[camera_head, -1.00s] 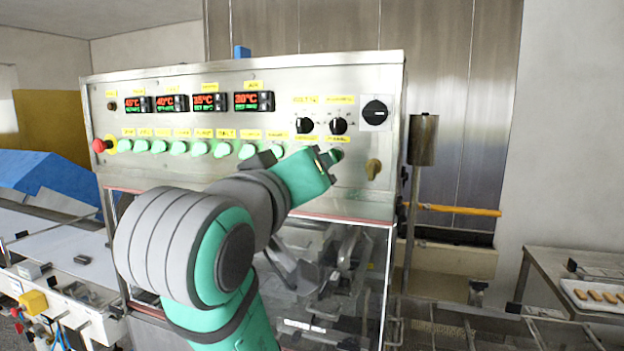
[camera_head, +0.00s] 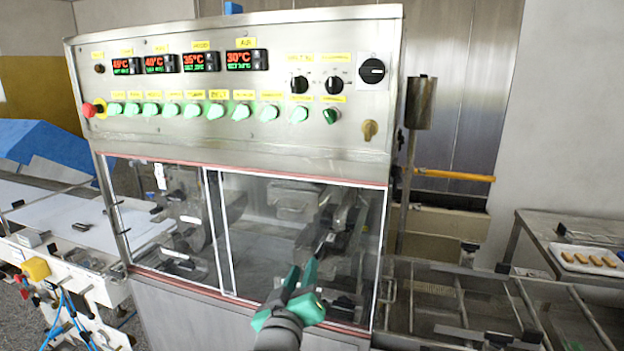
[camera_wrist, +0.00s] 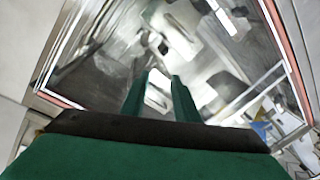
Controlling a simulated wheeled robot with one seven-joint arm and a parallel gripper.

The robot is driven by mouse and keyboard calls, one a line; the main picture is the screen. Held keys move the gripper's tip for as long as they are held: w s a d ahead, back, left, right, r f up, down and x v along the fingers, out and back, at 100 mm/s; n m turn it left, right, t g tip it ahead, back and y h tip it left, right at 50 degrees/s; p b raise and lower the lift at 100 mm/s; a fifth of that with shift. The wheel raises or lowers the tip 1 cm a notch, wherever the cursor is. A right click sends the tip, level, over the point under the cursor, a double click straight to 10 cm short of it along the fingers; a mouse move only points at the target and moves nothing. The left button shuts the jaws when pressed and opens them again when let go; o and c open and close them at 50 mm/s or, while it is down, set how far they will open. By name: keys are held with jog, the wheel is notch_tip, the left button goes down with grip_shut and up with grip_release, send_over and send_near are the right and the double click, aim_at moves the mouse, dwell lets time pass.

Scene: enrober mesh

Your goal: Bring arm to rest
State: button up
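My gripper (camera_head: 301,275) is low in the head view, in front of the machine's clear glass doors (camera_head: 270,235). It points up and toward the glass, with its two green fingers a little apart and nothing between them. In the wrist view the two green fingers (camera_wrist: 158,98) also show a gap, with the glass doors and the machine's inside behind. I cannot tell how far the fingertips are from the glass. Most of my arm is out of the head view.
The control panel (camera_head: 240,135) with displays, green-lit buttons, knobs and a red stop button (camera_head: 90,110) is above. A wire mesh conveyor (camera_head: 450,300) lies to the right, with a tray of biscuits (camera_head: 590,259) beyond. A white belt (camera_head: 65,215) is at left.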

jog(key=s+f+y, duration=0.1)
jog(key=s+f, duration=0.5)
jog(key=f, duration=0.3)
jog(key=s+f+g+y, duration=0.1)
jog(key=s+f, duration=0.4)
jog(key=f, duration=0.4)
jog(key=s+f+y, duration=0.1)
jog(key=s+f, duration=0.5)
jog(key=f, duration=0.3)
jog(key=s+d+f+m, duration=0.1)
jog(key=s+f+m, duration=0.15)
jog(key=s, duration=1.25)
jog(key=s+d+f+m, duration=0.1)
jog(key=s+f+m, duration=0.15)
jog(key=s, duration=1.25)
jog(key=m+t+h, duration=0.1)
jog(key=m+h, duration=0.5)
jog(key=m, duration=0.3)
send_near(211, 111)
jog(key=x, duration=0.8)
jog(key=shift+d, duration=0.1)
